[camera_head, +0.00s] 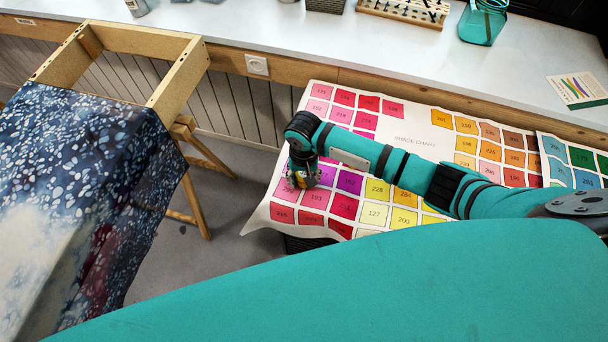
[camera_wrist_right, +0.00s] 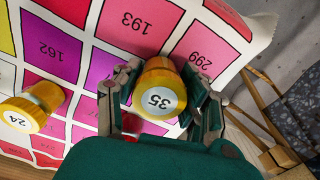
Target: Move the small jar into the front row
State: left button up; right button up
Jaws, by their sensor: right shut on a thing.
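My right gripper (camera_head: 303,180) is low over the left part of a printed shade chart (camera_head: 414,138) in the head view. In the right wrist view its fingers are on both sides of a jar (camera_wrist_right: 158,88) with a yellow-orange lid labelled 35, and it is shut on that jar. A second yellow-lidded jar (camera_wrist_right: 32,108), labelled 24, is at the left of the wrist view. I cannot tell whether the held jar touches the chart. My left gripper is not in view.
A wooden frame (camera_head: 135,40) with a blue speckled cloth (camera_head: 85,150) stands to the left, across a floor gap. A white counter (camera_head: 330,45) runs along the back, with a wooden rack (camera_head: 405,12) and a teal container (camera_head: 482,24). A large teal surface fills the foreground.

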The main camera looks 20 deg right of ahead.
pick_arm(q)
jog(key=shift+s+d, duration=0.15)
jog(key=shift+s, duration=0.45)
pick_arm(e)
jog(key=shift+f, duration=0.15)
jog(key=o, duration=0.8)
jog(key=shift+o, duration=1.4)
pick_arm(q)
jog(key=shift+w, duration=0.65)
pick_arm(e)
jog(key=shift+o, duration=0.6)
notch_tip(320, 180, up, 12)
jog(key=shift+r, duration=0.15)
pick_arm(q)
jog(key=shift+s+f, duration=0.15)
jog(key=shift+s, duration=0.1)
